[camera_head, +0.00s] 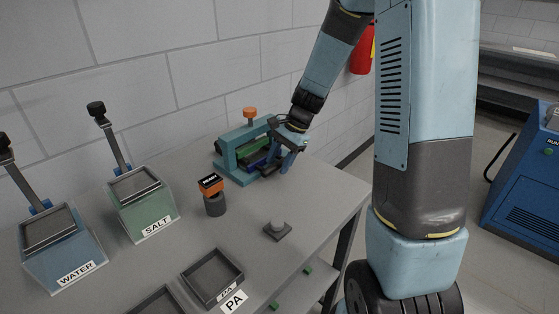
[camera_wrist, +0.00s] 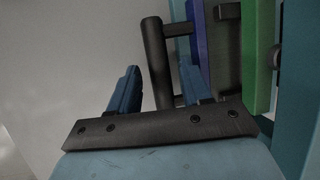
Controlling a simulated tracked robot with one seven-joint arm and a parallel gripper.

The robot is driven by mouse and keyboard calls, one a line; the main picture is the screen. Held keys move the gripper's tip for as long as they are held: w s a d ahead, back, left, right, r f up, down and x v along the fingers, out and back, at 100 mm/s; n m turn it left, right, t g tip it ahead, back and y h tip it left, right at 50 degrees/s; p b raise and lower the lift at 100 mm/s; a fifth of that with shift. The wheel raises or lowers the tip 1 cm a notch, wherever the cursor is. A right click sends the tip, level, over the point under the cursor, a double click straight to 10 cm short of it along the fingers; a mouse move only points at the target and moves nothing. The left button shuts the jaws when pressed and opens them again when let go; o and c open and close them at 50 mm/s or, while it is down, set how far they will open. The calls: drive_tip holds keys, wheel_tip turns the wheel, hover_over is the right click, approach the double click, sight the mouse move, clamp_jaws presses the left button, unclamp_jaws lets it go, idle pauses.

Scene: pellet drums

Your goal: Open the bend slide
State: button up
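The bend fixture is a teal frame (camera_head: 228,161) with an orange knob (camera_head: 250,114) on top, at the back of the table against the wall. Inside it are a green plate (camera_head: 256,143) and a blue-purple plate (camera_head: 255,161). In the wrist view the green plate (camera_wrist: 258,55) and the purple plate (camera_wrist: 199,35) stand at the right. A dark bar handle (camera_wrist: 154,50) is joined to the slide side by short arms. My gripper (camera_head: 287,157) is at the fixture's right end. In the wrist view my gripper (camera_wrist: 160,72) is open, with its blue fingers apart on either side of the handle.
A water bin (camera_head: 62,252) and a salt bin (camera_head: 145,215) with levers stand at the left. An orange and black block (camera_head: 211,184), a small knobbed plate (camera_head: 278,231) and a tray marked PA (camera_head: 211,278) are on the table. The tabletop's right front is clear.

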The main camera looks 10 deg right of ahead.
clamp_jaws()
idle(0.3)
